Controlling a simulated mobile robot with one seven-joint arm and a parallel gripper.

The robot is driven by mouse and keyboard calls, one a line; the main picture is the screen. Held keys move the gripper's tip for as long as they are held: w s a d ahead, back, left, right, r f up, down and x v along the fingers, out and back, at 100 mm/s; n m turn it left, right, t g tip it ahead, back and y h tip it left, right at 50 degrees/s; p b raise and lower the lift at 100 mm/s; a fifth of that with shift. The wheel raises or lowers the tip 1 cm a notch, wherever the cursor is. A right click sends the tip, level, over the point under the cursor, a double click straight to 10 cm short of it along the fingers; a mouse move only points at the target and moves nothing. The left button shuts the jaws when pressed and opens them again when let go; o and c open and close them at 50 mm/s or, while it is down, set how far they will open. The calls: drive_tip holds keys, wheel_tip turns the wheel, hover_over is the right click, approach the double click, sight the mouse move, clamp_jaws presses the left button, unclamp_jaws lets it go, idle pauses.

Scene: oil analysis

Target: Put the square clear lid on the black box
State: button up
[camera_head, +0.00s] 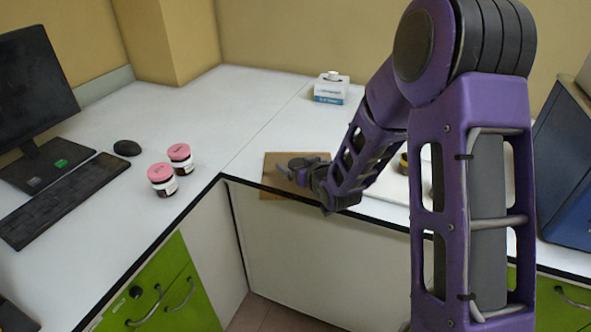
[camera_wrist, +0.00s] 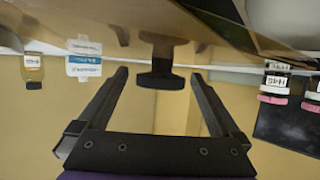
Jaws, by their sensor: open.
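My gripper (camera_head: 298,168) is low over a tan square panel (camera_head: 272,188) at the counter's front edge. In the wrist view, which looks upside down, its two dark fingers are spread wide. A black knob-like piece (camera_wrist: 160,76) shows between the fingertips, not gripped, with its stem meeting the brown surface (camera_wrist: 60,18) at the top of that view. I cannot tell whether the knob belongs to the clear lid. I cannot make out the lid's clear surface or the black box in either view; my arm hides part of the counter to the right.
Two pink-lidded jars (camera_head: 170,172) stand left of the gripper, near a mouse (camera_head: 127,148), keyboard (camera_head: 62,200) and monitor (camera_head: 38,100). A white-blue box (camera_head: 331,88) is at the back. A blue machine (camera_head: 565,165) stands right. The counter between the jars and back box is clear.

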drive_tip(key=shift+s, duration=0.1)
clamp_jaws()
idle(0.4)
drive_tip(key=shift+r, duration=0.1)
